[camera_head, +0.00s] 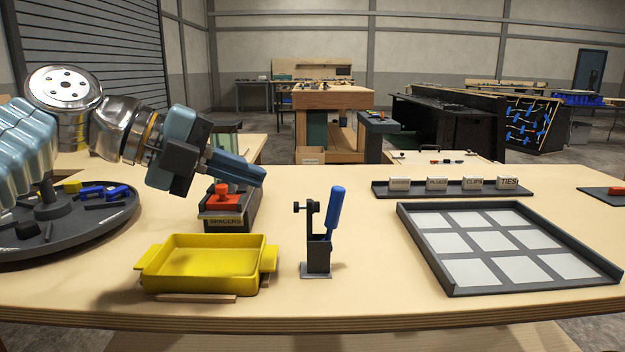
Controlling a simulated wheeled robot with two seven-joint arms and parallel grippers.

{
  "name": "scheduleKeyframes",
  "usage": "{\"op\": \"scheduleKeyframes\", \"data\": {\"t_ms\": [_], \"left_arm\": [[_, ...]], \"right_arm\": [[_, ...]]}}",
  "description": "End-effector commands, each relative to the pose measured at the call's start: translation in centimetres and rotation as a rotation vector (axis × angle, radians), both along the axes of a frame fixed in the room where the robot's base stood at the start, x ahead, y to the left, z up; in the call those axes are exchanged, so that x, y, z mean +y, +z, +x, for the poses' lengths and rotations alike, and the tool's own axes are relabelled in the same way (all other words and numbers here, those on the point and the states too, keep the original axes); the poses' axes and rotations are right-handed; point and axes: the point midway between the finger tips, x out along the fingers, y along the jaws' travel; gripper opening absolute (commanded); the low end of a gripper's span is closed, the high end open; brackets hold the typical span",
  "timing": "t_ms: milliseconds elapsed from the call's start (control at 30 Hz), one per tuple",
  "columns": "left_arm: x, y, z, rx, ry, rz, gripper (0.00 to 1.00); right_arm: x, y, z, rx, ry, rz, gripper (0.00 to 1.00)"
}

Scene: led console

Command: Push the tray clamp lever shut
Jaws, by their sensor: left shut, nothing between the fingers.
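The clamp (318,240) stands on the table just right of the yellow tray, on a small dark base. Its blue-handled lever (335,210) points up, tilted slightly to the right. The yellow tray (205,264) sits near the table's front edge on thin wooden strips, with a handle at each end. My left gripper (258,177) comes in from the left and is shut and empty. In the picture it is above the tray and left of the lever, apart from the lever. My right gripper is not in view.
A dark round turntable (75,238) with small parts is at left. A grey grid tray (505,247) lies at right, with a labelled rack (440,188) behind it. Table between clamp and grid tray is clear.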

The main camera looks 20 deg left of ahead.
Motion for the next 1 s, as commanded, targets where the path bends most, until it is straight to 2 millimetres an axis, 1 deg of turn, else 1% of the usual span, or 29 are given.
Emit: {"op": "scheduleKeyframes", "data": {"t_ms": [67, 167, 400, 600, 800, 1000], "left_arm": [[-0.3, -0.1, 0.0, -0.005, -0.006, 0.002, 0.0], [-1.2, -0.6, 0.7, -0.004, -0.007, 0.003, 0.0], [-4.5, -2.5, 2.9, -0.001, -0.004, 0.002, 0.0], [-6.6, -3.8, 4.4, -0.002, -0.003, 0.001, 0.0], [-7.4, -4.3, 4.9, -0.004, -0.003, 0.001, 0.0], [-7.4, -4.3, 4.9, -0.004, -0.002, 0.001, 0.0]], "right_arm": [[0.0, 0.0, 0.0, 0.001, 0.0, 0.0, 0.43], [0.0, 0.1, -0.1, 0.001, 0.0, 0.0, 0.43], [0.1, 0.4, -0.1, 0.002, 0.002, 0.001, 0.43], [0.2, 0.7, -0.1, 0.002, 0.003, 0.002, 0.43], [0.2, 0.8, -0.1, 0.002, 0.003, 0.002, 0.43], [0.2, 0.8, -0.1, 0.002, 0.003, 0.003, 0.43]]}}
